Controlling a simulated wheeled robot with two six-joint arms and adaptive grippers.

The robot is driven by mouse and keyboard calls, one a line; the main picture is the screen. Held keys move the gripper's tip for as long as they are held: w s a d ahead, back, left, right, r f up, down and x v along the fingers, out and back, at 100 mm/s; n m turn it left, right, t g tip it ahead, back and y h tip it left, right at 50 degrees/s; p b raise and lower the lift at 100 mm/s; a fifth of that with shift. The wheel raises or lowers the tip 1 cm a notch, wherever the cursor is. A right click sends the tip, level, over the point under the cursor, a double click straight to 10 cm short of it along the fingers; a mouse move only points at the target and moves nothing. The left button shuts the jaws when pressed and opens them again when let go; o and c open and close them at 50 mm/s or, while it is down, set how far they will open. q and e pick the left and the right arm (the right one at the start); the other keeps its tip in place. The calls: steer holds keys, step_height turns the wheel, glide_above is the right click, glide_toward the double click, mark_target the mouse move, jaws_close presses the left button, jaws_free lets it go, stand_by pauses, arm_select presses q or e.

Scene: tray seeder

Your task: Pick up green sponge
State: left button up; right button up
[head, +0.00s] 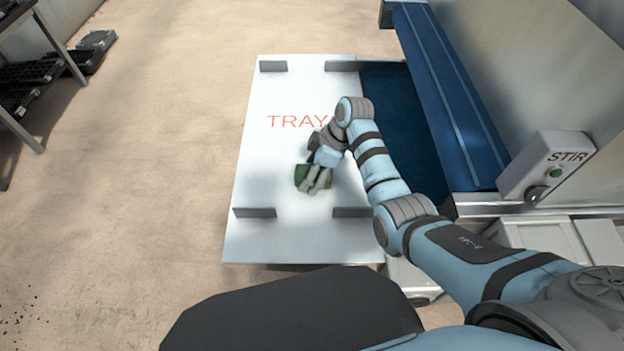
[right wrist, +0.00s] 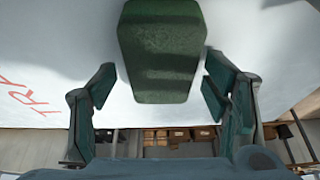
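A green sponge (head: 301,175) lies on the white tray surface (head: 265,160), below the red lettering. In the head view my right gripper (head: 316,189) is over it and hides part of it. In the right wrist view the sponge (right wrist: 161,55) is large and sits between and ahead of the two parted fingers of my right gripper (right wrist: 160,85). A gap shows on each side, so the fingers do not appear to grip it. My left gripper is out of view.
Grey brackets (head: 255,213) stand up from the white surface. To the right is a blue machine (head: 440,90) with a STIR button box (head: 548,166). A dark rack (head: 30,75) stands at the far left. The floor (head: 150,150) between is clear.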

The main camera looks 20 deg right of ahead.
steer(key=shift+s+r, duration=0.1)
steer(key=c, duration=0.8)
steer(key=shift+r, duration=0.1)
step_height(320, 180, up, 20)
steer(key=p, duration=0.6)
steer(key=shift+c, duration=0.4)
